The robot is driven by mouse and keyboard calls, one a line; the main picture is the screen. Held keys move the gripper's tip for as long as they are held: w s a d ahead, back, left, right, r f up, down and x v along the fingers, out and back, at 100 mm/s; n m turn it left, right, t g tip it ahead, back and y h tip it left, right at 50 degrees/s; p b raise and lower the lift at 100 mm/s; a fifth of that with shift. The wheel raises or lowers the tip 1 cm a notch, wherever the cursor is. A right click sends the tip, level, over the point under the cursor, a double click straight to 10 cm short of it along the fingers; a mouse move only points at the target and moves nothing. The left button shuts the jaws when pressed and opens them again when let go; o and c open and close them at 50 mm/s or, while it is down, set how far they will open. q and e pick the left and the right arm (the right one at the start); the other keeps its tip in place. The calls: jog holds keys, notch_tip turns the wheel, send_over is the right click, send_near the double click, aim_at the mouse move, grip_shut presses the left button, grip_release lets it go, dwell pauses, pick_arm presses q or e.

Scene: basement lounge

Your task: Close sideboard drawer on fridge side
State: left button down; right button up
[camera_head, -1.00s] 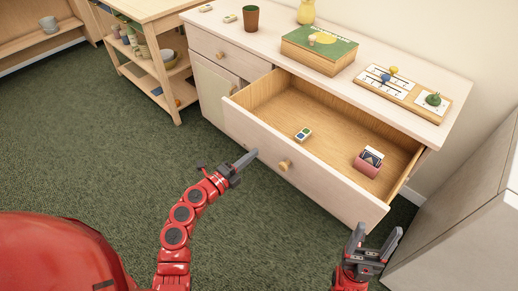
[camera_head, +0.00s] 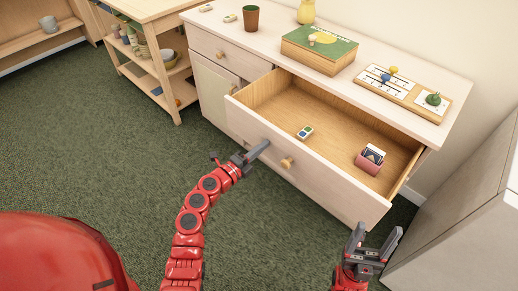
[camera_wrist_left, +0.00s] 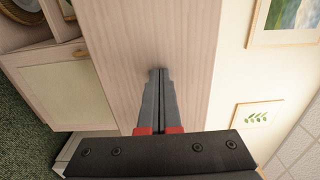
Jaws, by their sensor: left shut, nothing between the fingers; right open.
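The wide sideboard drawer (camera_head: 330,185) on the right side is pulled out, next to the pale fridge-like block. Its front has a round wooden knob (camera_head: 288,163). Inside lie a small box with coloured squares (camera_head: 305,132) and a pink holder with cards (camera_head: 369,159). My left gripper (camera_head: 263,147) is shut and empty, its tips at the drawer front left of the knob. In the left wrist view the closed fingers (camera_wrist_left: 160,75) point straight at the wooden drawer front (camera_wrist_left: 150,30) and seem to touch it. My right gripper (camera_head: 376,240) is open and empty, near the drawer's right front corner.
The pale fridge-like block (camera_head: 460,225) stands at the right, close to my right gripper. The sideboard top (camera_head: 265,45) bears a green boxed game (camera_head: 320,48), a brown cup (camera_head: 251,18) and a board game (camera_head: 388,84). Green carpet lies open at the left.

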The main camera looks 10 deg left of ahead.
pick_arm(q)
jog(key=b+x, duration=0.3)
jog(key=x, duration=1)
jog(key=shift+w+d+f, duration=0.15)
jog(key=shift+w+d, duration=0.1)
jog(key=shift+w, duration=0.05)
jog(key=b+x, duration=0.9)
jog(key=x, duration=0.3)
jog(key=shift+w+b, duration=0.1)
jog(key=shift+b, duration=0.2)
jog(key=shift+w+d+b, duration=0.3)
jog(key=shift+w+b, duration=0.15)
jog(key=shift+r, duration=0.5)
